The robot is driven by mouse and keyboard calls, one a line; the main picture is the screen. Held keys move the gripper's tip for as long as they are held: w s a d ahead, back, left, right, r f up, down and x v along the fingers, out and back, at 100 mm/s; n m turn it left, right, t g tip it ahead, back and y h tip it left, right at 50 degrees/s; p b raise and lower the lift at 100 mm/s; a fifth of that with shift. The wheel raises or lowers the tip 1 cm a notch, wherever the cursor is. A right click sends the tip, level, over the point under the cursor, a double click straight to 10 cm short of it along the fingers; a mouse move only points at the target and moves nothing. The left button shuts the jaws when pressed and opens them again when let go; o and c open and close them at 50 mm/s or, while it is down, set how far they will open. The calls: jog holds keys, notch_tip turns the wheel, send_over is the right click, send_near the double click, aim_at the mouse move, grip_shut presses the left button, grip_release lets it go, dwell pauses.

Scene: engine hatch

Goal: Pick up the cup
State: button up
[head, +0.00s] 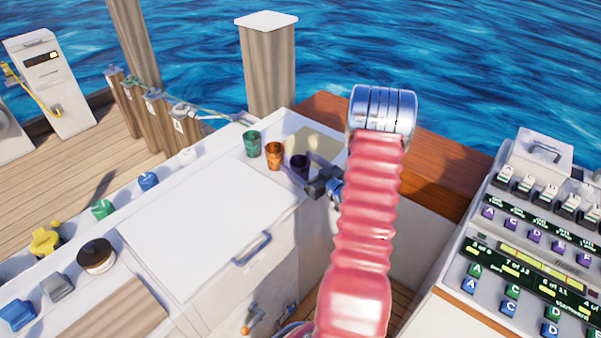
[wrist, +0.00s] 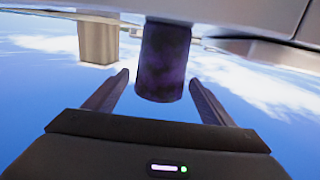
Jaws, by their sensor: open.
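Three cups stand in a row on the white counter in the head view: a green cup (head: 252,143), an orange cup (head: 274,156) and a dark purple cup (head: 299,166). My gripper (head: 312,172) is at the purple cup, on its right side. In the wrist view, which looks upside down, the purple cup (wrist: 163,62) stands between the two spread fingers of my gripper (wrist: 159,78). Gaps show between the cup and both fingers. My gripper is open and holds nothing. Part of the purple cup is hidden by my gripper in the head view.
A white hatch lid (head: 195,225) with a handle (head: 252,248) lies left of the cups. A wooden post (head: 268,75) rises behind them. A control console (head: 530,240) stands at the right. Coloured knobs and a black round lid (head: 97,256) line the left side.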

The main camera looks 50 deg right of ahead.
aim_at(294, 158)
jog(key=shift+w+d+f, duration=0.15)
jog(key=shift+w, duration=1)
jog(key=shift+w+d+f, duration=0.1)
jog(key=shift+w, duration=1)
jog(key=shift+c, duration=0.7)
jog(key=c, duration=1)
jog(key=shift+r, duration=0.15)
notch_tip(294, 158, up, 10)
jog(key=shift+f, duration=0.15)
